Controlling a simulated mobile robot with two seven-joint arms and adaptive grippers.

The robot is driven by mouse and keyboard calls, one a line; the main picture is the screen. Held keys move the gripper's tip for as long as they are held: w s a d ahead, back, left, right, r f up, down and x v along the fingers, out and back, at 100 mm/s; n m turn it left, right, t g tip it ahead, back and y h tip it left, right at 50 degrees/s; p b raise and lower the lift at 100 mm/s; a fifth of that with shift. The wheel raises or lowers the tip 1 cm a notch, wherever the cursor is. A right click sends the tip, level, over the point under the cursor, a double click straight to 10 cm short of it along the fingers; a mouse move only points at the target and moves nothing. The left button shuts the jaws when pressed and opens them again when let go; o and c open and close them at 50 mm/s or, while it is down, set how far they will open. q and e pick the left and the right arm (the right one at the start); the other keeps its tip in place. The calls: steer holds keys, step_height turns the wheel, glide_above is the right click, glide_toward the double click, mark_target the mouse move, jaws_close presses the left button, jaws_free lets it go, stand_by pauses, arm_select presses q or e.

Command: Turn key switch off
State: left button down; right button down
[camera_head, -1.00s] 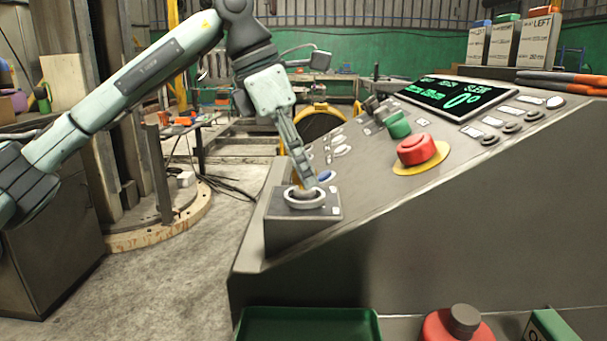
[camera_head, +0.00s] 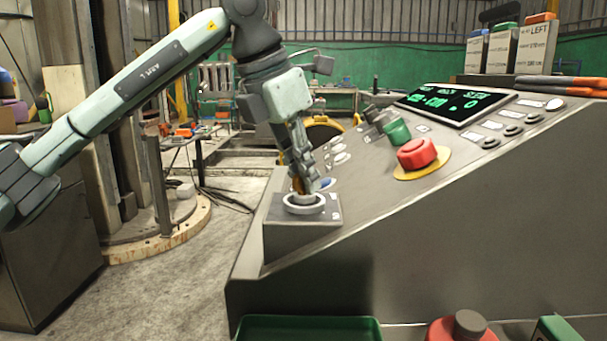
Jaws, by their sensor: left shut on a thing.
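The key switch (camera_head: 304,205) is a round, pale-ringed switch on a grey box at the lower left end of the sloped control console (camera_head: 400,230). My left gripper (camera_head: 306,189) reaches down onto it from above, its fingers shut on the key at the ring's centre. The fingers hide most of the key, so its angle is hard to read. A small orange-brown part shows beside the fingers. My right gripper is not in view.
A red mushroom button (camera_head: 417,153) on a yellow plate, a green knob (camera_head: 397,131) and a lit green display (camera_head: 456,104) are on the console. A green tray (camera_head: 310,328) and a red container (camera_head: 460,329) stand at the front.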

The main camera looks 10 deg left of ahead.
arm_select(q)
steer(key=c, duration=1.6)
jaws_free()
steer(key=v, duration=1.2)
